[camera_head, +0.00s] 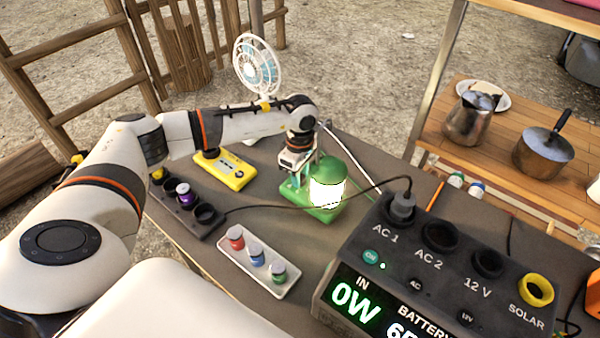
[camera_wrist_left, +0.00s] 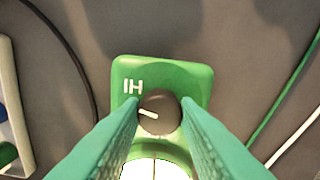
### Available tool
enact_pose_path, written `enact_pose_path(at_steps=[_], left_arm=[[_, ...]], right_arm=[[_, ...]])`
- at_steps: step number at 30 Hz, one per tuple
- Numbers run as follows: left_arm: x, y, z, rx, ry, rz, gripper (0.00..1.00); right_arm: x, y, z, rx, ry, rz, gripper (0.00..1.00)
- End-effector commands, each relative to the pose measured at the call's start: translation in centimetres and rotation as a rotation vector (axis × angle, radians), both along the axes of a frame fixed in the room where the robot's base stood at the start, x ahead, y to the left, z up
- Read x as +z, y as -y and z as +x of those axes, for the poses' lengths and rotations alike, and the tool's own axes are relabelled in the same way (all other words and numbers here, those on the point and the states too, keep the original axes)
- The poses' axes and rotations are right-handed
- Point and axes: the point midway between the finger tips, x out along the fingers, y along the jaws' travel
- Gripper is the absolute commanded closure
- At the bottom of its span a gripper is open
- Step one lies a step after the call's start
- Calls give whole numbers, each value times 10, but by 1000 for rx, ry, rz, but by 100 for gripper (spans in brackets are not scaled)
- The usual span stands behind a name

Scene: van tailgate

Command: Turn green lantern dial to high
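The green lantern (camera_head: 326,186) stands on the grey table in the head view, its white globe glowing. Its green base (camera_wrist_left: 190,80) fills the middle of the left wrist view. The dark round dial (camera_wrist_left: 158,113) sits on the base beside the "HI" mark (camera_wrist_left: 132,87), which appears upside down. The dial's white pointer line points left, a little below that mark. My left gripper (camera_wrist_left: 159,103) has a green finger against each side of the dial and looks shut on it. My right gripper is not in view.
A white tray (camera_head: 262,270) with small jars is in front. A yellow box (camera_head: 224,170), a dark socket strip (camera_head: 186,210) and a fan (camera_head: 256,65) are at left and behind.

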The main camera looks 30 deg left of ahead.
Motion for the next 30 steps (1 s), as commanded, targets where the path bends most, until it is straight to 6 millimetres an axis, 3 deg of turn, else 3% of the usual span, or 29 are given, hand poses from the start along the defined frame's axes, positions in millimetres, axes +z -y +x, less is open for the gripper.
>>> enact_pose_path(at_steps=[9,20,21,24,25,30], left_arm=[[-3,0,1,-207,3,0,94],[1,0,0,-274,1,0,94],[1,0,0,-273,1,0,70],[1,0,0,-273,1,0,54],[1,0,0,-272,1,0,50],[0,0,0,-272,0,0,50]], right_arm=[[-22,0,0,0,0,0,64],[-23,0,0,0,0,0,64],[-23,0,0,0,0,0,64],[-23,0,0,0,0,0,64],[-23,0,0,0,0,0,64],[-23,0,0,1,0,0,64]])
